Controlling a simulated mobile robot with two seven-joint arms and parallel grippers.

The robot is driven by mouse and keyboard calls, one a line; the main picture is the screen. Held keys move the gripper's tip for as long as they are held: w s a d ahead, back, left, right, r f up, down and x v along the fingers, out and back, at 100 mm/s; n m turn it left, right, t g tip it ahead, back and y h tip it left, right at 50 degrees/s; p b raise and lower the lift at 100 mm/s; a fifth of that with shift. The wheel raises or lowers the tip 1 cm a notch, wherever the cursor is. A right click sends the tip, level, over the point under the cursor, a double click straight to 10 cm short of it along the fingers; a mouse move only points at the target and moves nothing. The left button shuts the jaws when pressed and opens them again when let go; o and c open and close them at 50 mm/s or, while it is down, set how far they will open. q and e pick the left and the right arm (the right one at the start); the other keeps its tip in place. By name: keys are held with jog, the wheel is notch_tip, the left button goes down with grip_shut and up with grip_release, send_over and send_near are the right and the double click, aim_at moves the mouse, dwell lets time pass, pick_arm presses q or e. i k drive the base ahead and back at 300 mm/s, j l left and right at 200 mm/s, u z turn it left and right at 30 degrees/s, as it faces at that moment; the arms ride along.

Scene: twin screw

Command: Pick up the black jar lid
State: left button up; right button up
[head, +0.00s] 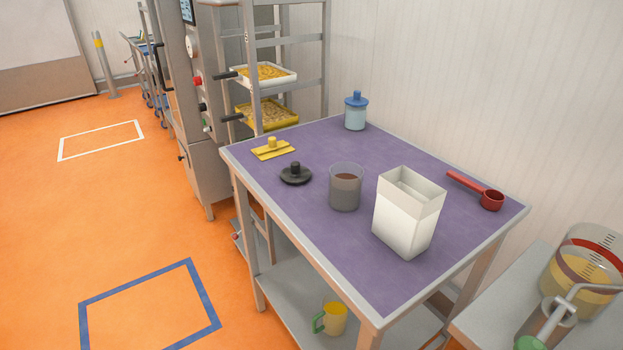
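The black jar lid (296,175) lies flat on the purple tabletop (315,254), towards its left side, with its knob pointing up. It sits just left of a clear jar (346,188) with brown and grey contents, apart from it. The clear jar has no lid on it. Neither of my grippers shows in the head view, and nothing is touching the black lid.
A yellow lid (273,149) lies behind the black lid. A blue-lidded jar (356,112) stands at the back corner, a white square container (408,213) at the right front, and a red scoop (488,198) at the right edge. The table's front left is clear.

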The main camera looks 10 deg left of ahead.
aim_at(295, 174)
jog(key=j+z, duration=0.1)
jog(key=z, duration=1)
jog(key=j+z, duration=0.8)
jog(key=k+j+z, duration=0.35)
jog(key=j+z, duration=0.15)
jog(key=k+j+z, duration=0.1)
jog(key=j, duration=0.25)
jog(key=k+j+z, duration=0.15)
jog(key=k+j, duration=0.7)
jog(key=j, duration=0.65)
